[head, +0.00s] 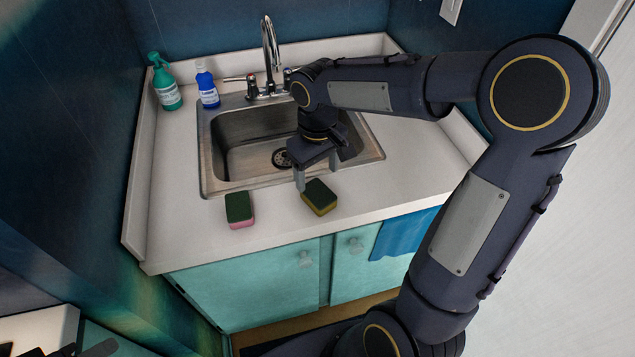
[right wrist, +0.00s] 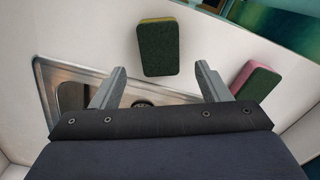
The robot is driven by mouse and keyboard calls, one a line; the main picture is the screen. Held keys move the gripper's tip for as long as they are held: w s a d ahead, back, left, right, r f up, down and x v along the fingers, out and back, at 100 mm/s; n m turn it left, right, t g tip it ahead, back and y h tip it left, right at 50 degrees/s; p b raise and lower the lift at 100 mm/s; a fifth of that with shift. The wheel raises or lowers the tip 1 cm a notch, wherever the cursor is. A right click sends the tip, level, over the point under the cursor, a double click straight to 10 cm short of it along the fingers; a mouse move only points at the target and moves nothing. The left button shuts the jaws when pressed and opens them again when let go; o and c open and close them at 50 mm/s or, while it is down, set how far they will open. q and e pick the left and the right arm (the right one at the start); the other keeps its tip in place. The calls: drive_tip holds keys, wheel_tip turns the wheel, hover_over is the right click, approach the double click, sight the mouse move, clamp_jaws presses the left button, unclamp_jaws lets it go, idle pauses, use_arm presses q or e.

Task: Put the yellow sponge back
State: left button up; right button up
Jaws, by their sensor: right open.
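The yellow sponge (head: 320,197), with a dark green top, lies on the white counter in front of the sink, near its front right corner. My right gripper (head: 317,178) is open and empty, pointing down just behind this sponge, over the sink's front edge. In the right wrist view the yellow sponge (right wrist: 158,50) lies beyond and between the two fingertips (right wrist: 160,84), apart from them. A similar pink sponge with a green top (head: 240,209) lies to its left on the counter. It also shows in the right wrist view (right wrist: 255,81). My left gripper is not in view.
The steel sink (head: 235,165) is behind the sponges, with a chrome faucet (head: 269,45) at its back. A green spray bottle (head: 166,88) and a blue bottle (head: 207,88) stand back left. A blue towel (head: 402,234) hangs on the cabinet front. The counter's front left is clear.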

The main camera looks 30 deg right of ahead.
sight(318, 192)
wheel_tip(318, 192, up, 5)
drive_tip(key=s+a+m+t+y, duration=0.1)
drive_tip(key=s+a+t+y, duration=0.1)
drive_tip(key=s, duration=0.6)
drive_tip(key=s+a+m+t+y, duration=0.1)
drive_tip(key=s+a+m+t, duration=0.1)
drive_tip(key=s, duration=0.7)
drive_tip(key=shift+s+f+m+t+y, duration=0.2)
drive_tip(key=shift+f+m+t+y, duration=0.15)
drive_tip(key=shift+t, duration=0.45)
drive_tip(key=shift+r+p, duration=2.15)
drive_tip(key=shift+p, duration=0.25)
